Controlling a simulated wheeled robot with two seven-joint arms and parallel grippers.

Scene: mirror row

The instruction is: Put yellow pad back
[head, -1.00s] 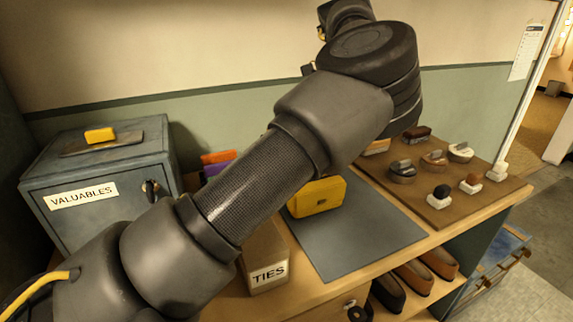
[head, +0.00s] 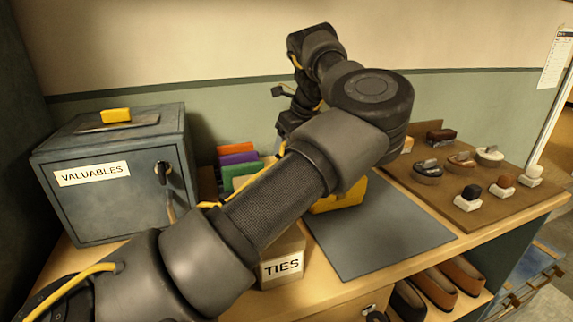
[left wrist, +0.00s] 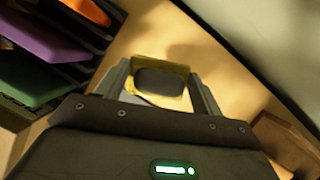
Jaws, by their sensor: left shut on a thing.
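My left gripper (left wrist: 159,74) shows in the left wrist view, its fingers on either side of a yellow pad (left wrist: 162,67) with a dark grey middle. It is shut on this pad. In the head view my left arm crosses the scene and hides most of the gripper and the pad. Orange (head: 236,152), purple (head: 239,159) and green (head: 243,170) pads stand in a row behind the ties box. In the left wrist view the purple pad (left wrist: 40,38) and green pad (left wrist: 30,82) lie at the left in a dark slotted rack (left wrist: 85,58). My right gripper is out of view.
A grey valuables safe (head: 110,205) stands left with a yellow block (head: 116,115) on top. A ties box (head: 282,268), a yellow case (head: 345,197) on a grey mat (head: 385,240), and a brown board (head: 440,195) of brushes and tins occupy the counter.

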